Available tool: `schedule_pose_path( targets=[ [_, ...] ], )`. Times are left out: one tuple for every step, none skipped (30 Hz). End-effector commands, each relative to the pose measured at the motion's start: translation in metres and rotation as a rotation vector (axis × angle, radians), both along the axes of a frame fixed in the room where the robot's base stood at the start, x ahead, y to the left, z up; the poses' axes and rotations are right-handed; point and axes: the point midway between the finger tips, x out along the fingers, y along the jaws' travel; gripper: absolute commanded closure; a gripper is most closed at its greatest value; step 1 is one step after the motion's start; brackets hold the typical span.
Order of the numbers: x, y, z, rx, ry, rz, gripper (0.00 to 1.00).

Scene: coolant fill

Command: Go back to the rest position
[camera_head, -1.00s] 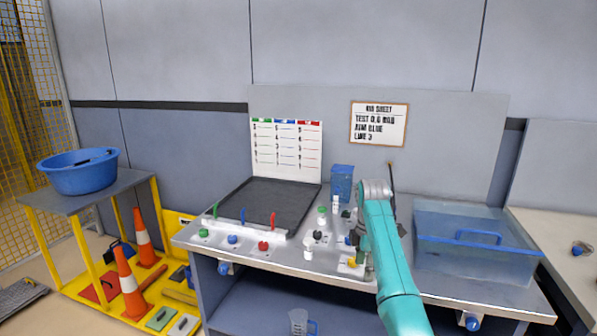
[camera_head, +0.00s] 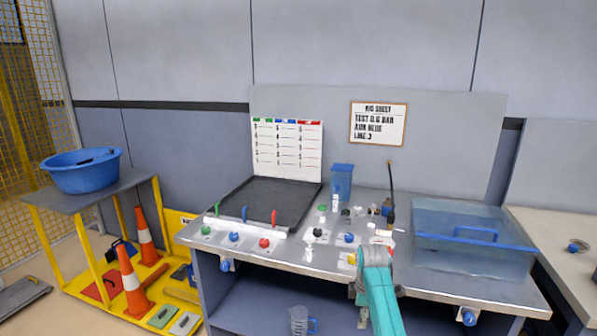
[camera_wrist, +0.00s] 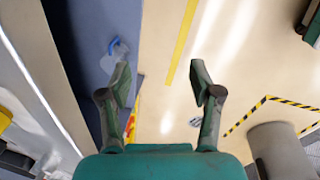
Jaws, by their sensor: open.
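My gripper (camera_wrist: 160,88) is open and empty in the wrist view, its two green-grey fingers spread apart above the floor. In the head view my teal arm has its wrist low at the bench's front edge, and my fingers are too small to make out there. The metal bench (camera_head: 330,258) carries small green, blue, red and white fittings, and a blue container (camera_head: 341,180) stands at its back. Nothing is held.
A clear blue tank (camera_head: 470,262) sits on the bench's right. A clear jug (camera_head: 299,320) stands on the shelf below. At left are a yellow platform with orange cones (camera_head: 130,282) and a stand with a blue basin (camera_head: 82,176). Floor with yellow lines (camera_wrist: 181,40) shows under my gripper.

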Motion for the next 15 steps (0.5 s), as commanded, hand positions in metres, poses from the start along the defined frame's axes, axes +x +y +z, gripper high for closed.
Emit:
schedule_pose_path(
  targets=[
    [-0.011, 0.0, -0.026, 0.005, -0.015, -0.028, 0.36],
    [-0.016, 0.0, -0.038, 0.008, -0.028, -0.045, 0.36],
    [-0.022, 0.0, -0.054, 0.013, -0.047, -0.07, 0.36],
    [-0.027, 0.0, -0.065, 0.017, -0.064, -0.088, 0.36],
    [-0.033, 0.0, -0.076, 0.021, -0.078, -0.106, 0.36],
    [-0.041, 0.0, -0.09, 0.027, -0.097, -0.129, 0.36],
    [-0.047, 0.0, -0.1, 0.031, -0.111, -0.148, 0.36],
    [-0.053, 0.0, -0.11, 0.037, -0.125, -0.166, 0.36],
    [-0.062, 0.0, -0.123, 0.044, -0.144, -0.189, 0.36],
    [-0.069, 0.0, -0.132, 0.049, -0.159, -0.208, 0.36],
    [-0.076, 0.0, -0.141, 0.056, -0.173, -0.225, 0.36],
    [-0.086, 0.0, -0.153, 0.064, -0.192, -0.248, 0.36],
    [-0.093, 0.0, -0.161, 0.071, -0.205, -0.266, 0.36],
    [-0.101, 0.0, -0.169, 0.077, -0.219, -0.283, 0.36],
    [-0.112, 0.0, -0.179, 0.086, -0.238, -0.306, 0.36]
  ],
)
